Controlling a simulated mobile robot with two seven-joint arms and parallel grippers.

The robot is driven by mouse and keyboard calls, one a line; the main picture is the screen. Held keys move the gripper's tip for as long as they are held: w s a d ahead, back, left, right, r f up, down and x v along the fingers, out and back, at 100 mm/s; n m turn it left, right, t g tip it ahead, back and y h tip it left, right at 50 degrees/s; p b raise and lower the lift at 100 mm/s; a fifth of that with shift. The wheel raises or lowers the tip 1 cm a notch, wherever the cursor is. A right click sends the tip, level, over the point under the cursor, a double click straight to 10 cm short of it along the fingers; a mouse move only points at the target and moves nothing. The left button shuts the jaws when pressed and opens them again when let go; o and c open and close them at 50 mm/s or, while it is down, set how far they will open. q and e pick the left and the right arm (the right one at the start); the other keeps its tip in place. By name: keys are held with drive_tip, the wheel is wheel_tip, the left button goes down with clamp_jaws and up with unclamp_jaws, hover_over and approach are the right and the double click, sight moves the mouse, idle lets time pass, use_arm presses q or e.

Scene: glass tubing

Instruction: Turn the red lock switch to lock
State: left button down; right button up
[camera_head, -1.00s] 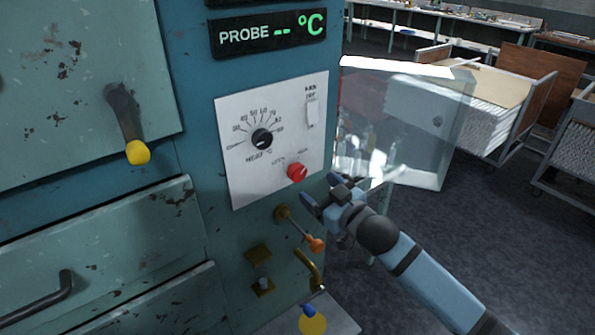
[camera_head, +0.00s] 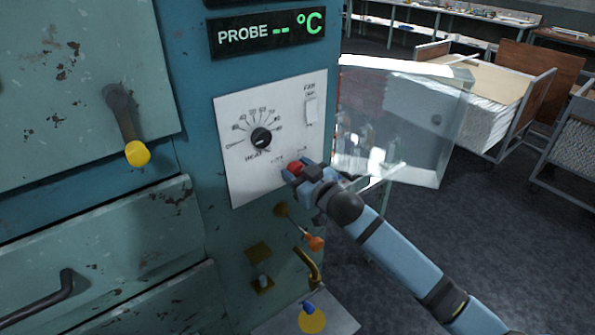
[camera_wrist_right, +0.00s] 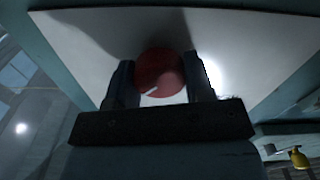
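The red lock switch (camera_head: 295,167) is a round knob low on the right side of the white control panel (camera_head: 244,185). In the right wrist view the red knob (camera_wrist_right: 160,72) sits between the two fingers of my right gripper (camera_wrist_right: 160,82), with a pale pointer mark slanting toward its lower left. One finger is on each side of it; narrow gaps seem to show, and contact is unclear. In the head view my right gripper (camera_head: 297,176) is at the knob and hides its lower part and some of its lettering. My left gripper is not in view.
A black heat dial (camera_head: 261,138) and a white rocker switch (camera_head: 311,110) are on the same panel. Below are an orange-tipped lever (camera_head: 314,243) and a brass handle (camera_head: 307,266). A clear open cover (camera_head: 400,125) stands to the right.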

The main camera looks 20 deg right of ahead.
drive_tip(key=shift+c, duration=0.7)
drive_tip(key=shift+n, duration=0.3)
drive_tip(key=n+p, duration=0.2)
drive_tip(key=shift+r+n, duration=0.1)
drive_tip(key=shift+n, duration=0.3)
drive_tip(key=n+p, duration=0.2)
drive_tip(key=n, duration=0.3)
drive_tip(key=n+p, duration=0.1)
drive_tip(key=n, duration=0.3)
drive_tip(key=shift+a+n+p, duration=0.1)
drive_tip(key=shift+n+p, duration=0.25)
drive_tip(key=shift+n, duration=0.05)
drive_tip(key=n, duration=0.2)
drive_tip(key=n+p, duration=0.1)
drive_tip(key=n, duration=0.1)
drive_tip(key=shift+f+n, duration=0.2)
drive_tip(key=shift+n, duration=0.1)
drive_tip(key=o, duration=0.9)
